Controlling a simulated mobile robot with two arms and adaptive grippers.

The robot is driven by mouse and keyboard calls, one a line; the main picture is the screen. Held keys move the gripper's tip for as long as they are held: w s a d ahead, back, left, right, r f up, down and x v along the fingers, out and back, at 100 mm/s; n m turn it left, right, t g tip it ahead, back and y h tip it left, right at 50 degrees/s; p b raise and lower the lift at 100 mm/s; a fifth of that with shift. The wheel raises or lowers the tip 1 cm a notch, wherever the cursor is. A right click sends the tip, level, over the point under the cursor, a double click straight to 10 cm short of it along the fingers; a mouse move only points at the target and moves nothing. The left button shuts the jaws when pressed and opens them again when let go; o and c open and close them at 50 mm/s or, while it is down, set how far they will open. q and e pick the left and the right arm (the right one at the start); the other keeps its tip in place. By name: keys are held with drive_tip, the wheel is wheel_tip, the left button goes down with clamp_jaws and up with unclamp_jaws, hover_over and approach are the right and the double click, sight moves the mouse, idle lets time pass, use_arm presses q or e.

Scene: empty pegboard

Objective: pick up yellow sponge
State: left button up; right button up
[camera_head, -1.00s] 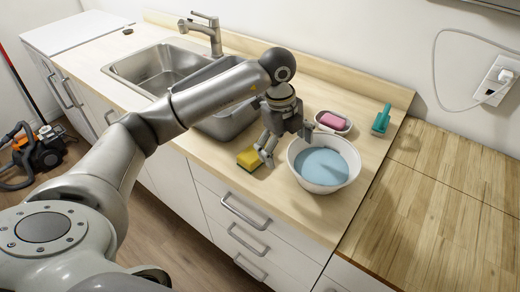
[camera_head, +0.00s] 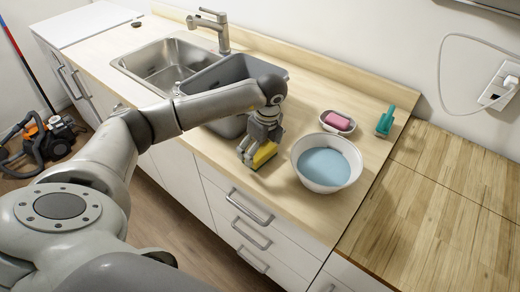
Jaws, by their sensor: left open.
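The yellow sponge (camera_head: 266,154) lies on the wooden counter near its front edge, between the sink and the white bowl. My left gripper (camera_head: 257,155) is down at the sponge, its fingers open around it. The fingers and wrist hide part of the sponge, and I cannot tell whether they touch it. My right gripper is out of view.
A white bowl (camera_head: 346,183) of bluish water stands close to the right of the sponge. Behind it are a pink soap bar (camera_head: 338,121) in a dish and a green-handled brush (camera_head: 385,120). The double sink (camera_head: 168,66) with its faucet (camera_head: 216,28) lies to the left.

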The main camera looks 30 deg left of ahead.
use_arm(q)
drive_tip(key=shift+f, duration=0.7)
drive_tip(key=c, duration=0.4)
drive_tip(key=shift+c, duration=0.7)
drive_tip(key=shift+r, duration=0.1)
drive_tip(key=shift+w+r+b, duration=0.1)
drive_tip(key=shift+r+b, duration=0.3)
wheel_tip(320, 180, up, 2)
drive_tip(key=shift+r+b, duration=0.15)
drive_tip(key=shift+b, duration=0.55)
drive_tip(key=s+r+b, duration=0.1)
drive_tip(key=s+r, duration=0.1)
drive_tip(key=s+d+r, duration=0.1)
drive_tip(key=s+r, duration=0.1)
drive_tip(key=r, duration=0.1)
drive_tip(key=shift+s+d+r+b, duration=0.2)
drive_tip(key=shift+s+b, duration=0.1)
drive_tip(key=shift+b, duration=0.1)
drive_tip(key=s+d+r, duration=0.2)
drive_tip(key=s+r, duration=0.2)
drive_tip(key=s, duration=0.5)
drive_tip(key=shift+d+r, duration=0.2)
drive_tip(key=shift+d, duration=0.1)
